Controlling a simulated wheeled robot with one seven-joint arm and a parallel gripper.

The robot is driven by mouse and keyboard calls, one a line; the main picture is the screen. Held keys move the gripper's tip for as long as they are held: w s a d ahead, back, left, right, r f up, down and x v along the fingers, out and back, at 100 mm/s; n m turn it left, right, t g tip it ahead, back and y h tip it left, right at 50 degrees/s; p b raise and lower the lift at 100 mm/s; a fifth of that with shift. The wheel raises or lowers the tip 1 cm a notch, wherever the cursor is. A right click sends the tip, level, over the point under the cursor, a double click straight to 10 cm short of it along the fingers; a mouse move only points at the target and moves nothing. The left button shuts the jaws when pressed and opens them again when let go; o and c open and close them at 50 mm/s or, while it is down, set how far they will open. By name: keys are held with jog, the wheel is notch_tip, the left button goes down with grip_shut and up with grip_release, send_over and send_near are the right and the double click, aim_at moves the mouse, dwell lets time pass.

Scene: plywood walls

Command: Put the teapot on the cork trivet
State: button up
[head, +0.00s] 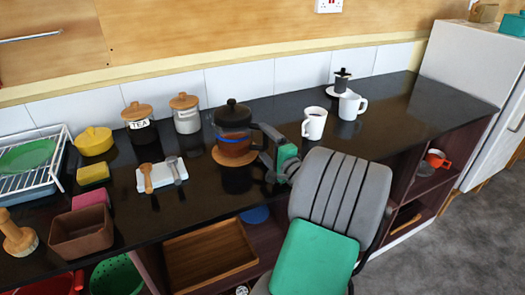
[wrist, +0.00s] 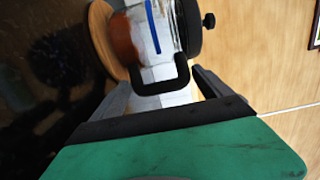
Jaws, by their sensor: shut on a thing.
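The teapot (head: 234,133) is glass with a black lid, a blue line and brown contents. It stands upright at the middle of the dark counter. The round cork trivet (head: 224,161) shows directly under its base; I cannot tell whether the base touches it or hangs just above. The trivet also shows beside the teapot's base in the wrist view (wrist: 98,30). My gripper (head: 268,148) is at the teapot's right side, shut on its black handle (wrist: 165,86). The exact contact of the fingers is partly hidden.
Two white mugs (head: 314,124) and a moka pot (head: 342,80) stand to the right. Canisters (head: 186,120) are behind left. The counter's right end is clear.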

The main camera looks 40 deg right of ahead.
jog(key=shift+r, duration=0.1)
jog(key=o, duration=1.8)
jog(key=shift+o, duration=0.2)
jog(key=shift+s, duration=0.1)
jog(key=b+v, duration=0.1)
jog(key=v, duration=0.2)
jog(key=b+v, duration=0.1)
jog(key=v, duration=0.3)
jog(key=b+v, duration=0.1)
jog(key=v, duration=0.2)
jog(key=shift+s+f, duration=0.3)
jog(key=shift+s, duration=0.1)
jog(key=shift+s+a+r+b, duration=0.25)
jog(key=shift+s+r+b, duration=0.1)
jog(key=shift+s, duration=0.1)
jog(key=shift+f, duration=0.1)
